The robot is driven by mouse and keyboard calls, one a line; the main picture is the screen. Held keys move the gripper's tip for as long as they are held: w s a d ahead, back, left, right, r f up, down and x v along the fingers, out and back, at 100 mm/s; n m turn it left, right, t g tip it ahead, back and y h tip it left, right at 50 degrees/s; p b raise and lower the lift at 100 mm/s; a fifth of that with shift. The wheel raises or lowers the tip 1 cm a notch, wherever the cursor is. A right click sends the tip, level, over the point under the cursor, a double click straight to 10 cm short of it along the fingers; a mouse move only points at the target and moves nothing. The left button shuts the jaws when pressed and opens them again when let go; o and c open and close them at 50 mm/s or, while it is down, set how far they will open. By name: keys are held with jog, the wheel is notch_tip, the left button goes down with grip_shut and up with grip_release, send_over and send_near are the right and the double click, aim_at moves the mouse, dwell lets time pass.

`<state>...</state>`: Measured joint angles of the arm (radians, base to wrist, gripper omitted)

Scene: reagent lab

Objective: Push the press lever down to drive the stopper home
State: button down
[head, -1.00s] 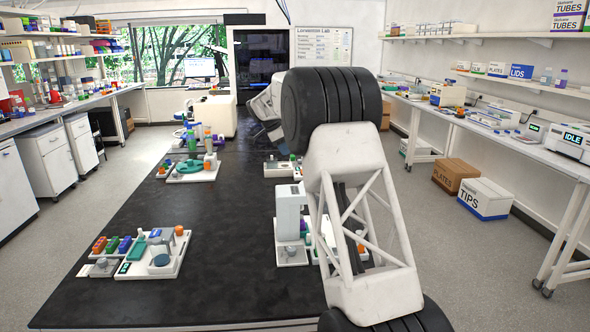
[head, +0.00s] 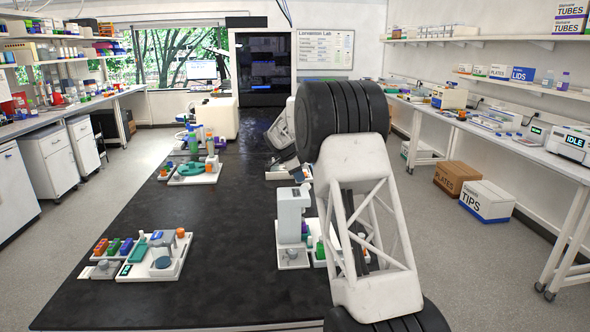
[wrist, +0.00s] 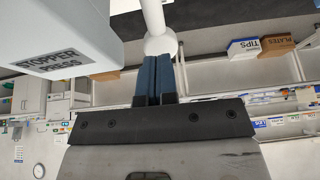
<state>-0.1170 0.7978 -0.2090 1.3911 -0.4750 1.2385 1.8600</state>
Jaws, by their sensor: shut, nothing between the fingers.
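The white stopper press (head: 291,215) stands upright on the bench, left of my arm in the head view. A white lever with a round knob (wrist: 160,44) comes down from the top of the wrist view. My gripper (wrist: 157,58) is shut and empty, its blue fingertips at the knob; I cannot tell whether they touch. In the head view my arm hides most of the gripper and lever. I cannot make out the stopper.
A white tray (head: 169,271) with small coloured items stands at the left front of the dark bench (head: 215,285). Another tray stands further back (head: 190,181). The bench between the left tray and the press is clear. Small items stand close right of the press, partly behind my arm.

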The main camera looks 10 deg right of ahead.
jog(key=shift+x, duration=1.05)
